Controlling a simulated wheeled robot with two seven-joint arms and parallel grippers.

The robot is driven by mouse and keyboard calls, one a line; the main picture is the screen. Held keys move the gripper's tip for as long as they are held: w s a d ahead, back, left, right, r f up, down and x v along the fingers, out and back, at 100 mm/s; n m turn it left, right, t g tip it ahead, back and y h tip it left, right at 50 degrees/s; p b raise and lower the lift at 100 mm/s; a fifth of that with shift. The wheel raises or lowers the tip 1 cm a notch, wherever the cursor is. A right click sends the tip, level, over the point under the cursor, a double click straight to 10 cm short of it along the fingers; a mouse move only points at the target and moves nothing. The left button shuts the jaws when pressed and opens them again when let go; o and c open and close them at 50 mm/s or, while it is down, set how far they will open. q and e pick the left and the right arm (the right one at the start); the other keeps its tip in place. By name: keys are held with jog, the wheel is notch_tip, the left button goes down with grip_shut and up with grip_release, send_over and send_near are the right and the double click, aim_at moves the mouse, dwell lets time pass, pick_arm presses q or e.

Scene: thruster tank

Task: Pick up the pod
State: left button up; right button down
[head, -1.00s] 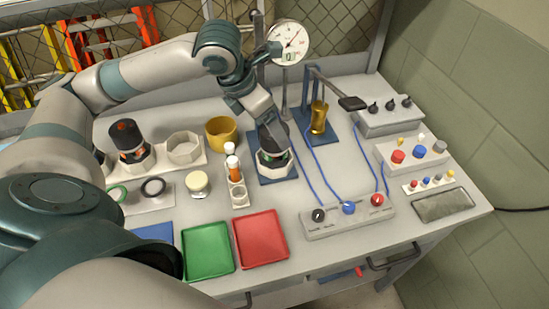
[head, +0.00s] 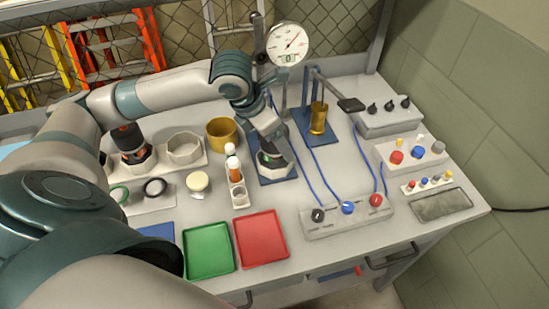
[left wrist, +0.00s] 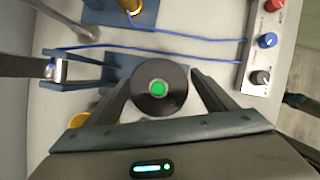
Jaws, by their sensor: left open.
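A dark pod, mostly hidden by my gripper in the head view, stands in a white octagonal holder (head: 277,172) on a blue plate. In the left wrist view its round black top (left wrist: 174,101) with a green centre lies between my fingers. My left gripper (left wrist: 160,94) is open, with one finger on each side of the pod. The right finger is apart from it; I cannot tell whether the left finger touches. A second dark pod with orange marks (head: 127,138) stands in another octagonal holder at the left. My right gripper is not in view.
A dial gauge (head: 287,44) on a stand rises behind the gripper. A brass cylinder (head: 319,118) stands to the right. Blue cables run to a knob panel (head: 345,219). Green (head: 208,250) and red (head: 261,238) trays lie in front.

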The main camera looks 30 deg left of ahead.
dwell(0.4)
pick_arm(q)
jog(key=c, duration=1.8)
jog(key=shift+r, duration=0.1)
